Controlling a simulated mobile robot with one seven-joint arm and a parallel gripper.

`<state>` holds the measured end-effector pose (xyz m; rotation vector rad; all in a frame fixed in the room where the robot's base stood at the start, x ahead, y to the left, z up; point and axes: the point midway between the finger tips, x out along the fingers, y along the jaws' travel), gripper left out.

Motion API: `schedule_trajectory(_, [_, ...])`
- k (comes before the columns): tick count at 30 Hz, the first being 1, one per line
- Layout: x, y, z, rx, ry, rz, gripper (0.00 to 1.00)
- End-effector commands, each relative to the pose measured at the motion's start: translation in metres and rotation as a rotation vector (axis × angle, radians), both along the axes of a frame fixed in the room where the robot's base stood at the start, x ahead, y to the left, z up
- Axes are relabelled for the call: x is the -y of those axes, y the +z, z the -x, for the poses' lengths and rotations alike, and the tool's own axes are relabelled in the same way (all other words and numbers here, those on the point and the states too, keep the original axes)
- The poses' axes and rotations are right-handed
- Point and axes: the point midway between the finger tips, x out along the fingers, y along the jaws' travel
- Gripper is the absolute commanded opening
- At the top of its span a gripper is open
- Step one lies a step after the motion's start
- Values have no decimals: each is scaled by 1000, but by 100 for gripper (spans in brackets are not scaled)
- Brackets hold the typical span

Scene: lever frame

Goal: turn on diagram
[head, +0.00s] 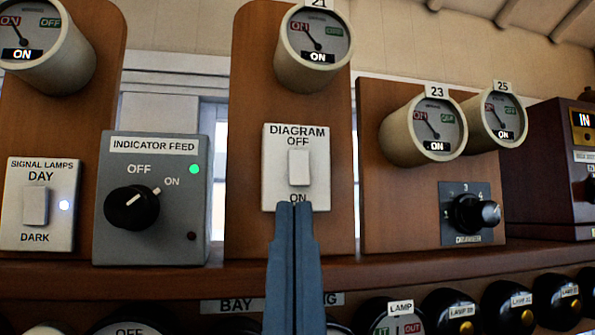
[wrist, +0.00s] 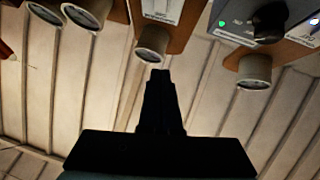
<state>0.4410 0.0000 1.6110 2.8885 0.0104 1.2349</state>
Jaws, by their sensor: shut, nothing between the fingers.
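The diagram switch is a white plate (head: 271,186) labelled DIAGRAM, with OFF at the top and ON at the bottom, on a brown wooden panel. Its pale rocker (head: 299,167) sits between the two words. My gripper (head: 294,204) is shut and empty, its blue-grey fingertips over the lower edge of the plate at the word ON, just below the rocker. I cannot tell whether the tips touch the plate. In the wrist view my gripper (wrist: 160,73) is dark, and the plate (wrist: 163,10) shows at the top edge. The gauge (head: 318,45) above it, tagged 21, reads ON.
Left are the indicator feed box (head: 200,230) with a green light and the signal lamps switch (head: 36,206). Right are gauges 23 (head: 424,130) and 25 (head: 497,122) above a rotary knob (head: 472,212). A shelf edge (head: 400,259) and black round fittings (head: 508,305) lie below.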

Motion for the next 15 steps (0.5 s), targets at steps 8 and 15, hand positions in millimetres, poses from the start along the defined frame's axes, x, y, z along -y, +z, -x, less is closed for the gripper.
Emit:
schedule_trajectory(8, [18, -6, -23, -85, 81, 7, 0])
schedule_trajectory(15, [34, -13, -34, -136, 173, 12, 0])
